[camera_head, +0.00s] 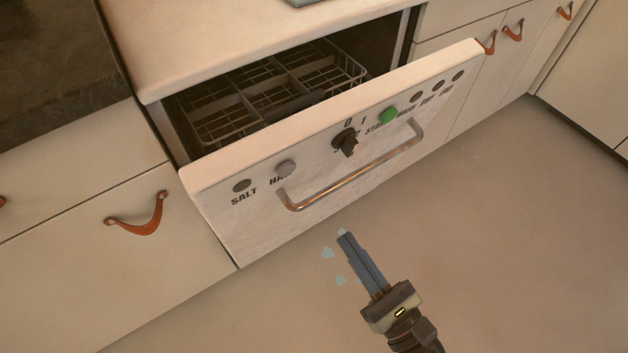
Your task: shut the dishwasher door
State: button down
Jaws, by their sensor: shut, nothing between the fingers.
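The dishwasher door (235,221) is a pale panel, partly open and tilted out at its top. It carries a metal bar handle (352,180), a dark knob, a green button and several round buttons. Behind it the dark dishwasher opening shows a wire rack (225,110). My gripper (342,235) is in front of the door, below the handle in the picture. Its fingers are together and empty, pointing up toward the door. It appears apart from the door and handle.
A pale countertop (200,45) lies above the dishwasher. Drawers with leather pulls stand on the left (140,217) and right (513,30). Open floor (510,220) lies in front. A few small pale blue marks (327,253) show near my gripper.

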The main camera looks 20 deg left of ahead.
aim_at(299, 170)
jog(key=x, duration=1.2)
jog(key=shift+w+a+r, duration=0.2)
jog(key=shift+a, duration=0.1)
jog(key=shift+a, duration=0.1)
